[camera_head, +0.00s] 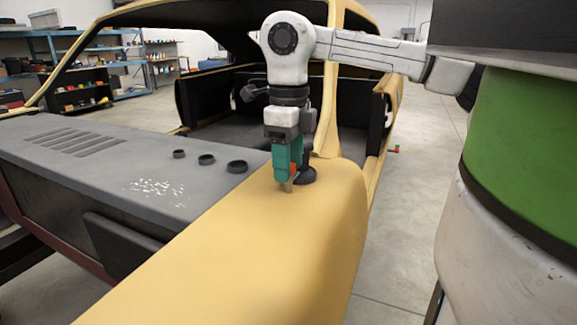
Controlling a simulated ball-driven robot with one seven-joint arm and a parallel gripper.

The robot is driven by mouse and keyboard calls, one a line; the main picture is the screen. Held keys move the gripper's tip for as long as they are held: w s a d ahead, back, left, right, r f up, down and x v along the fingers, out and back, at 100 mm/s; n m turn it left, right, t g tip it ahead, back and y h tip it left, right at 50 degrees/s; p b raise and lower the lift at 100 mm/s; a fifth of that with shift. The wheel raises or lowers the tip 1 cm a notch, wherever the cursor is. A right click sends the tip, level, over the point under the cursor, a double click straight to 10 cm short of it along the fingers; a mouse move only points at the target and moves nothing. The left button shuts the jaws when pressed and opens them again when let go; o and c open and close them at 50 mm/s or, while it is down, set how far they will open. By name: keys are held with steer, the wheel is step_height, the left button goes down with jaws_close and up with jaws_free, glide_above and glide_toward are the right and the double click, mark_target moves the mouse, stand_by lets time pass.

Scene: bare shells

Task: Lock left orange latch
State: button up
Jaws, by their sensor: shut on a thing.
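My gripper (287,186) points straight down over the yellow body panel (300,235), near the base of the windshield pillar. Its teal fingers are shut, with the tips at or just above the panel. A small orange part, seemingly the orange latch (294,170), shows at the fingers and is mostly hidden by them. A black round cup-like piece (307,174) sits on the panel just right of the fingers. Whether the latch is joined to this piece, and its exact angle, I cannot tell. No second orange latch shows on the panel.
Three black rings (206,159) lie on the grey hood (100,160), with white specks (157,187) nearby. The yellow pillar (328,110) stands close behind my gripper. Shelves (85,70) are at the back left. Open floor (410,200) lies right of the car.

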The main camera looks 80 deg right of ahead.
steer(key=shift+m, duration=0.5)
steer(key=o, duration=1)
steer(key=shift+o, duration=0.2)
steer(key=shift+r, duration=0.1)
